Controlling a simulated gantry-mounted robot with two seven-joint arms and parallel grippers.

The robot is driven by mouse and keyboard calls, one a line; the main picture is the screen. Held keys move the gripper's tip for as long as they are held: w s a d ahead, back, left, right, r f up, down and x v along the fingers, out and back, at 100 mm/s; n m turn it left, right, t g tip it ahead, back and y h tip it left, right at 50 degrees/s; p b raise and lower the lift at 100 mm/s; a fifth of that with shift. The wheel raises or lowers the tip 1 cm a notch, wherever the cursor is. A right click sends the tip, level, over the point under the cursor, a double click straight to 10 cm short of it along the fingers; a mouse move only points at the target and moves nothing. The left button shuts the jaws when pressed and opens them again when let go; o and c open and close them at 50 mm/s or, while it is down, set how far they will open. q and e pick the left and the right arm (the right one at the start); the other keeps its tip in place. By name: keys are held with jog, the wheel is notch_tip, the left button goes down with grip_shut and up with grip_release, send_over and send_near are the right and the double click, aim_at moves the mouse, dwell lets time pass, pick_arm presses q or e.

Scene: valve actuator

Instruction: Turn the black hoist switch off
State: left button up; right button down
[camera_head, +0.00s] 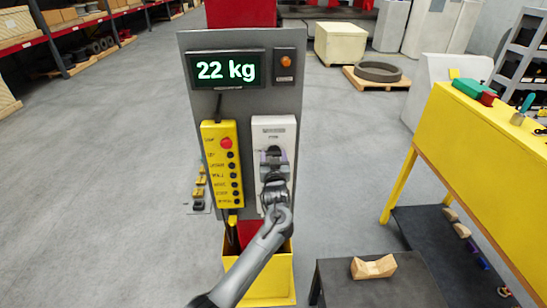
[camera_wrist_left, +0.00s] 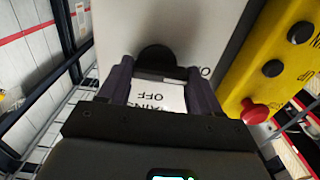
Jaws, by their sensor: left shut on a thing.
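The black hoist switch (camera_head: 271,152) is on the front of a white box (camera_head: 287,128) on the grey panel. My left gripper (camera_head: 273,160) is in front of the box with its fingers around the switch, shut on it. In the left wrist view the black rounded switch (camera_wrist_left: 156,58) shows just beyond the fingertips of my gripper (camera_wrist_left: 160,78). A white label (camera_wrist_left: 171,97) with the word OFF, upside down, shows between the fingers. The gripper hides much of the switch, so I cannot tell its exact position. My right gripper is in neither view.
A yellow control pendant (camera_head: 211,180) with a red button and several black buttons hangs just left of the box. A display (camera_head: 226,70) above reads 22 kg, beside an orange lamp (camera_head: 286,62). A yellow workbench (camera_head: 480,140) stands at right. Open floor lies left.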

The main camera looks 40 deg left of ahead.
pick_arm(q)
jog(key=shift+r, duration=0.1)
jog(key=m+p, duration=0.3)
jog(key=shift+r, duration=0.2)
jog(key=m+p, duration=0.3)
jog(key=m, duration=0.2)
jog(key=m+p, duration=0.3)
jog(key=m, duration=0.2)
jog(key=shift+w+d, duration=0.1)
jog(key=shift+w, duration=0.05)
jog(key=m+p, duration=0.1)
jog(key=m, duration=0.2)
jog(key=shift+d+m, duration=0.1)
jog(key=shift+m, duration=0.2)
jog(key=shift+f+m, duration=0.1)
jog(key=shift+m, duration=0.2)
jog(key=o, duration=1.1)
jog(key=shift+c, duration=0.2)
